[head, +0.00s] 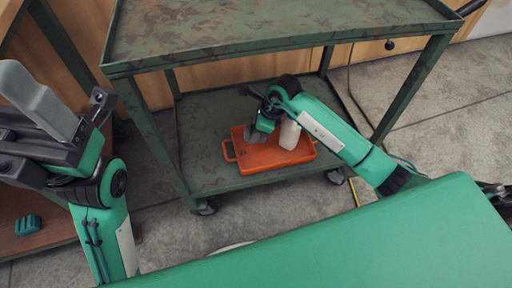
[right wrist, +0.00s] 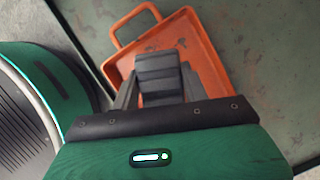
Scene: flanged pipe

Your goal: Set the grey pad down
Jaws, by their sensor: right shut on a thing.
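The grey pad (right wrist: 158,72) is a ribbed dark grey block held between the fingers of my right gripper (right wrist: 156,92), which is shut on it. Behind it in the right wrist view lies the orange tray (right wrist: 204,52). In the head view my right gripper (head: 256,131) reaches in low over the left part of the orange tray (head: 262,162). I cannot tell whether the pad touches the tray floor. My left gripper (head: 38,100) is raised at the left, away from the cart; its jaw gap does not show clearly.
The tray stands on the lower shelf (head: 205,120) of a green metal cart, under its top shelf (head: 270,22). A white bottle (head: 290,133) stands in the tray, right of the gripper. A teal object (head: 28,225) lies on a brown surface at lower left.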

